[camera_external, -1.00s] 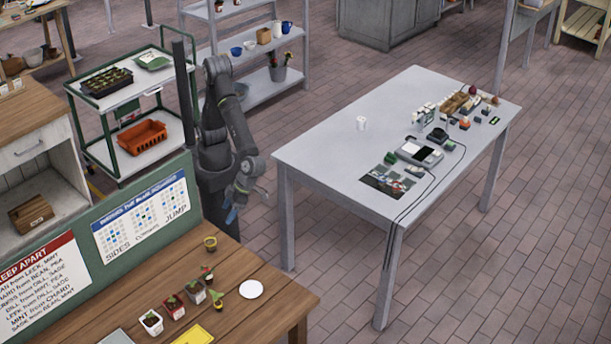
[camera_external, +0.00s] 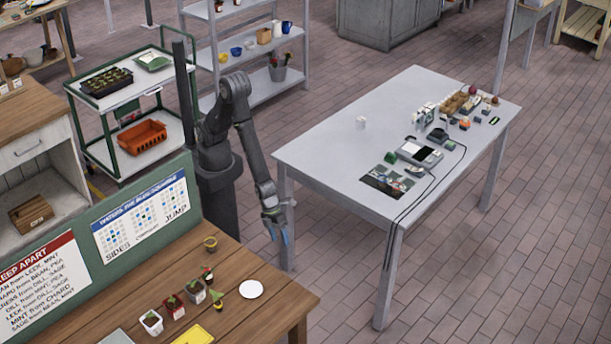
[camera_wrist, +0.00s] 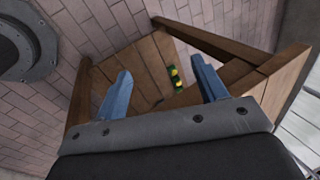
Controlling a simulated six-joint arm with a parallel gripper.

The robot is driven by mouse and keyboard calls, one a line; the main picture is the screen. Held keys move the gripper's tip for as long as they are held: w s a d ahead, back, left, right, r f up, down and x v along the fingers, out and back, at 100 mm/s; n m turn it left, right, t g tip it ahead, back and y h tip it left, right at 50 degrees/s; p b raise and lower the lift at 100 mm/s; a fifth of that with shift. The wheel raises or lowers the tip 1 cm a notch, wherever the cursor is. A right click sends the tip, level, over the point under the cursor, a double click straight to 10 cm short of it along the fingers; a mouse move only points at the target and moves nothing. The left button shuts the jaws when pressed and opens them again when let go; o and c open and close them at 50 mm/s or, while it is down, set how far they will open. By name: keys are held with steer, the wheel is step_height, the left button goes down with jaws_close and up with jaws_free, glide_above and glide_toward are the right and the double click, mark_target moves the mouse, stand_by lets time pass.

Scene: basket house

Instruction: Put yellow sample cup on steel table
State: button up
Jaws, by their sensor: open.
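A small yellow cup-like pot with a dark top (camera_external: 210,243) stands on the wooden bench (camera_external: 255,313), near its back edge. Another small yellow item (camera_external: 218,307) is on the bench beside the plant pots. I cannot tell for certain which is the sample cup. The grey steel table (camera_external: 330,165) stands at the right, with a bare left part. My gripper (camera_external: 279,236) points down in the gap between the bench and the steel table.
Several plant pots (camera_external: 172,304) and a white disc (camera_external: 251,289) are on the bench. A green sign board (camera_external: 120,265) stands behind the bench.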

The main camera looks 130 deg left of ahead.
step_height(320, 180, down, 4)
steer(key=s+a+t+h, duration=0.1)
steer(key=t+h, duration=0.1)
steer(key=n+h, duration=0.6)
steer(key=h, duration=0.7)
glide_toward(213, 239)
steer(key=x, duration=0.6)
steer(key=shift+w+d+f, duration=0.2)
steer(key=shift+w, duration=0.15)
steer(key=x, duration=0.4)
steer(key=shift+s+d, duration=0.25)
steer(key=shift+s, duration=0.05)
steer(key=shift+w+d, duration=0.25)
steer(key=shift+d, duration=0.2)
steer(key=c, duration=1)
steer(key=shift+c, duration=0.7)
